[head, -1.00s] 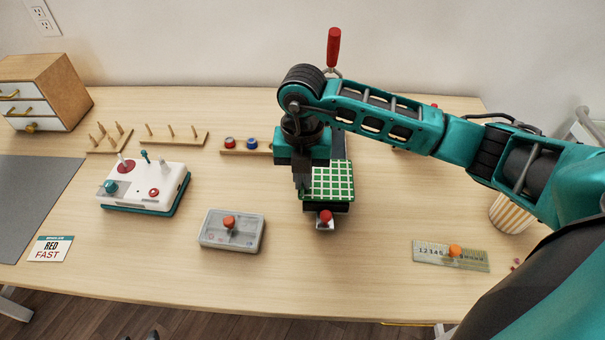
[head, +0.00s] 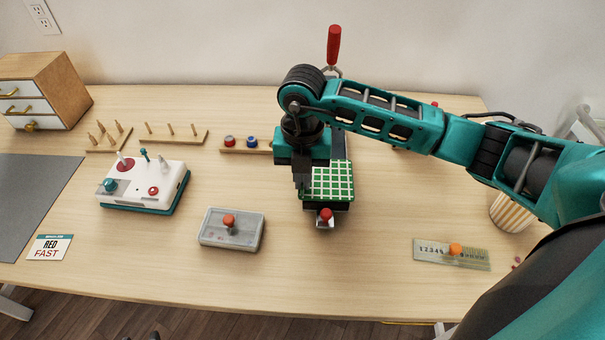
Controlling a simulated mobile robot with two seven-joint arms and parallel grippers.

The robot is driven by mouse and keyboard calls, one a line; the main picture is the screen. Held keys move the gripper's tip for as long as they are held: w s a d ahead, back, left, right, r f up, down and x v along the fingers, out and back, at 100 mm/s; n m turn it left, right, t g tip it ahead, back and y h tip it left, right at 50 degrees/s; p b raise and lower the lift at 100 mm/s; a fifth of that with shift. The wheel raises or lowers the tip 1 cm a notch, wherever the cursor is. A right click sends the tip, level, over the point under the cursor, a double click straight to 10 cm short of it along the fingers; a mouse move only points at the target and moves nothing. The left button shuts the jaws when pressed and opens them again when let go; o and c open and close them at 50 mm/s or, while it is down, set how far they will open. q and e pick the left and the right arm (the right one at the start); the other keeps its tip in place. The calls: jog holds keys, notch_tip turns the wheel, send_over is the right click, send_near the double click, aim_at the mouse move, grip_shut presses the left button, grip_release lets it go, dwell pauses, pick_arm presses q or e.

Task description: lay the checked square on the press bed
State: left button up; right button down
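The green and white checked square (head: 331,183) lies flat on top of the dark press bed (head: 341,206). The press has a red knob (head: 325,215) at its front and a red-handled lever (head: 334,46) standing up behind my arm. My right gripper (head: 303,189) points down at the square's left edge, its fingers over or touching that edge. I cannot tell whether the fingers grip the square. The arm hides the back of the press. My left gripper is not in view.
A grey box with an orange knob (head: 232,229) stands left of the press. A white machine (head: 145,185), peg racks (head: 173,134) and a small drawer cabinet (head: 40,92) are further left. A ruler (head: 451,254) and striped cup (head: 511,211) are at right. The front middle is clear.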

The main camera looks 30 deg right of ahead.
jog(key=c, duration=1.2)
grip_release()
notch_tip(320, 180, up, 13)
jog(key=shift+f+p, duration=0.1)
jog(key=shift+p, duration=0.35)
